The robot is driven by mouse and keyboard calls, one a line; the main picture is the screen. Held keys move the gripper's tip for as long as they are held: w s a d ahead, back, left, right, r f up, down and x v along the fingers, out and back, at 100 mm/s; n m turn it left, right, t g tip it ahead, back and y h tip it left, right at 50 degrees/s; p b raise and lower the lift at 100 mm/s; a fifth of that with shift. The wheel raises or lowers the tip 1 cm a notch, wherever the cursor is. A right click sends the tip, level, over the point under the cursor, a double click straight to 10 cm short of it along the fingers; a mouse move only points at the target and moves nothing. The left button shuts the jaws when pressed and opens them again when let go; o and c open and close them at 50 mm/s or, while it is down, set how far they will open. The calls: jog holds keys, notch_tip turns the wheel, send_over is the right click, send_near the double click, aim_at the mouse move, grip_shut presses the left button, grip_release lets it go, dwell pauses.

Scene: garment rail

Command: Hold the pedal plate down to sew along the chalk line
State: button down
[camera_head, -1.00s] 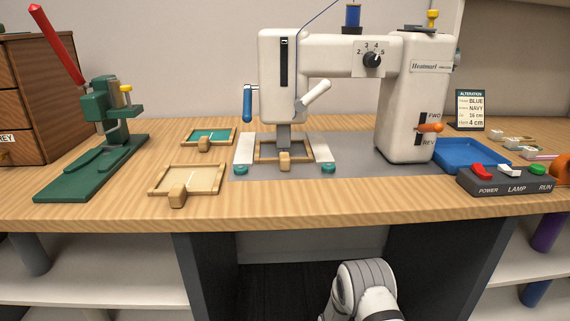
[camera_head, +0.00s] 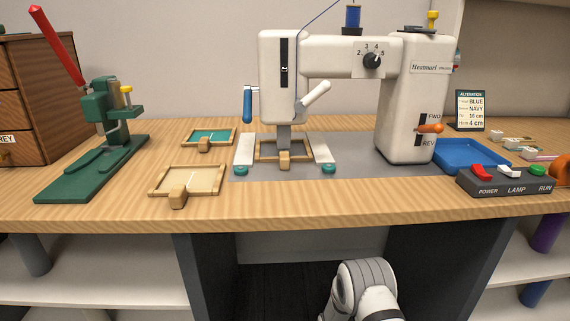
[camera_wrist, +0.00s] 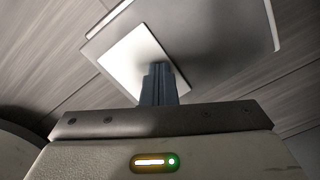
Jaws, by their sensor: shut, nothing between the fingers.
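My gripper (camera_wrist: 160,82) shows in the wrist view, its dark fingers shut together with nothing between them. The fingertips overlap a pale plate (camera_wrist: 128,58), which seems to be the pedal plate; it is beside or on a larger grey panel (camera_wrist: 205,35). I cannot tell whether the fingers touch the plate or how far down it is. In the head view, the white sewing machine (camera_head: 335,56) stands on the table, its needle head over a small wooden frame (camera_head: 266,158). The chalk line under the needle is too small to make out. The pedal and gripper are hidden in the head view.
A green press (camera_head: 100,160) with a red lever stands at the left. Two more wooden frames, one with green cloth (camera_head: 208,137) and one with cream cloth (camera_head: 188,180), lie beside the machine. A blue tray (camera_head: 470,155) and a switch box (camera_head: 505,182) are at the right.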

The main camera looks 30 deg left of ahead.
notch_tip(320, 180, up, 10)
jog(key=p, duration=0.5)
jog(key=shift+f, duration=0.25)
